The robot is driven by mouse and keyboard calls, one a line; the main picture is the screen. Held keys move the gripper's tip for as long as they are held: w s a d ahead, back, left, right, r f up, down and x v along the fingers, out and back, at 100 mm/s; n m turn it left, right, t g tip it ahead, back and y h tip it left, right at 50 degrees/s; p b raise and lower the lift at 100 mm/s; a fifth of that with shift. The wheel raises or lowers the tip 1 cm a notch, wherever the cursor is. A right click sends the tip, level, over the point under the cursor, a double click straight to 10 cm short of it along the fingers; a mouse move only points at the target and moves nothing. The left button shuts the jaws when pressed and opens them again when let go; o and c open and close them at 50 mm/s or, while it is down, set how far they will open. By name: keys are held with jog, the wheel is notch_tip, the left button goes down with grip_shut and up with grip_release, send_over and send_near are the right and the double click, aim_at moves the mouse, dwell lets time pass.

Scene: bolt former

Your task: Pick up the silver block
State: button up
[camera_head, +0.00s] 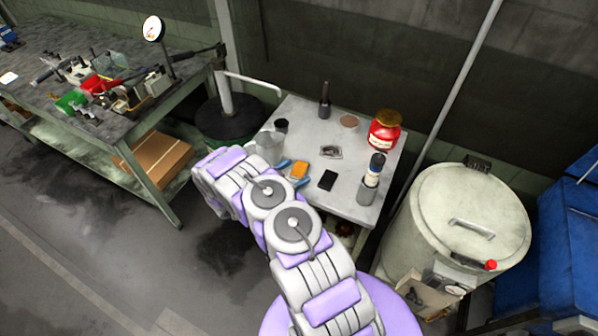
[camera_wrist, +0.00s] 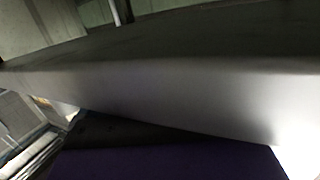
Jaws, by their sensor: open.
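A small silver-grey piece (camera_head: 329,152), shiny and flat-looking, lies on the white table (camera_head: 350,207); it may be the silver block, but it is too small to be sure. In the head view my arm bends to the left in front of the table's near left corner, and its fingertips do not show clearly. In the wrist view a dark purple part of my gripper (camera_wrist: 170,163) fills the bottom, below a pale edge very close to the camera. My gripper is open, and nothing shows held in it. The silver piece does not show in the wrist view.
On the table stand an orange piece (camera_head: 299,170), a black flat piece (camera_head: 328,180), a red jar (camera_head: 384,130), a clear beaker (camera_head: 269,147) and a grey bottle (camera_head: 370,182). A pale drum (camera_head: 462,215) stands right of the table, a cluttered workbench (camera_head: 110,75) left.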

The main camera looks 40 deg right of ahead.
jog(key=shift+d, duration=0.1)
jog(key=shift+c, duration=0.5)
jog(key=c, duration=1.7)
jog(key=shift+c, duration=0.2)
